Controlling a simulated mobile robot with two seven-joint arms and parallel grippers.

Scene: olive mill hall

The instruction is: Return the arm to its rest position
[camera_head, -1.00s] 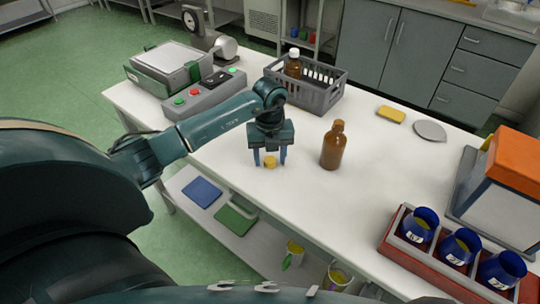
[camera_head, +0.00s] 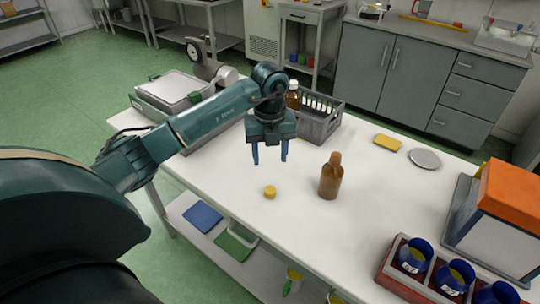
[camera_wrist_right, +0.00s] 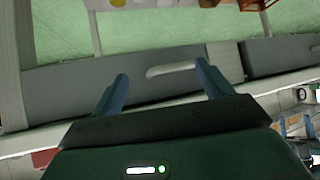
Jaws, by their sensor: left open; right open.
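My left gripper (camera_head: 269,153) is open and empty in the head view, its blue fingers pointing down above the white table. A small yellow cap (camera_head: 269,192) lies on the table below it, apart from the fingers. An uncapped-looking brown bottle (camera_head: 330,178) stands upright to the right of the cap. My right gripper (camera_wrist_right: 165,95) shows in the right wrist view, with its two blue fingers spread and nothing between them. A grey drawer front with a pale handle (camera_wrist_right: 172,69) lies beyond those fingers. The right gripper is not in the head view.
A grey crate (camera_head: 322,124) with a white-capped brown bottle (camera_head: 293,96) stands behind the left gripper. A red rack (camera_head: 393,281) with blue cups and an orange-topped machine (camera_head: 510,190) stand at the right. The table (camera_head: 300,230) front is clear.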

